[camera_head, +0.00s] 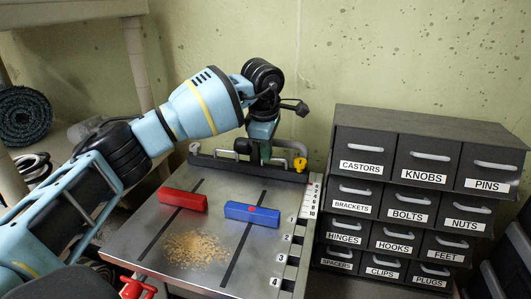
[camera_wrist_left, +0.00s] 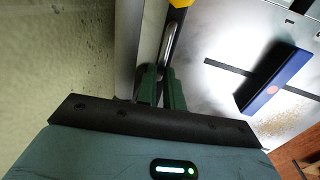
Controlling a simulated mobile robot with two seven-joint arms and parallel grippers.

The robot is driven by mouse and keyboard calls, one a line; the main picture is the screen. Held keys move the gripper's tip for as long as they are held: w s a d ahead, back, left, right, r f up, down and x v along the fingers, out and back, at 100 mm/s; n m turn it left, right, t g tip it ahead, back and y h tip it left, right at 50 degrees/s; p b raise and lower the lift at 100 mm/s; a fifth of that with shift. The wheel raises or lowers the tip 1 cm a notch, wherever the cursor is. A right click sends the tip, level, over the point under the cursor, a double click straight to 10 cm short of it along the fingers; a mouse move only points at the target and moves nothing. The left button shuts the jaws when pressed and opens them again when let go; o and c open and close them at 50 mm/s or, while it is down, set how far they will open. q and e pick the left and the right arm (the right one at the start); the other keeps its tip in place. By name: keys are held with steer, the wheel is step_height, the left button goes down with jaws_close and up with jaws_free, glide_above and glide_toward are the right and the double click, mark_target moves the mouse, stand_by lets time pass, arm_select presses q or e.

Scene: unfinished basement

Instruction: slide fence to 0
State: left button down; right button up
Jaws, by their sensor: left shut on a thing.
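The fence (camera_head: 222,165) is a dark bar lying across the back of the grey metal table (camera_head: 140,230). A yellow piece (camera_head: 299,165) stands at its right end, near the top of a white numbered scale (camera_head: 311,198). The zero mark is too small to read. My left gripper (camera_head: 262,150) reaches down over the fence from above. In the left wrist view its green fingers (camera_wrist_left: 160,88) are shut on a metal handle (camera_wrist_left: 170,45) of the fence. My right gripper is not in view.
A red block (camera_head: 183,199) and a blue block (camera_head: 252,214) lie on the table in front of the fence. Sawdust (camera_head: 195,250) is spread near two dark slots. A labelled drawer cabinet (camera_head: 420,125) stands right of the table. The wall is close behind the fence.

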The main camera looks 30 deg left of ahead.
arm_select(q)
steer(key=shift+w+r, duration=0.1)
steer(key=shift+r, duration=0.05)
steer(key=shift+a, duration=0.1)
steer(key=c, duration=2)
jaws_free()
steer(key=o, duration=0.5)
steer(key=shift+w, duration=0.15)
steer(key=shift+s, duration=0.25)
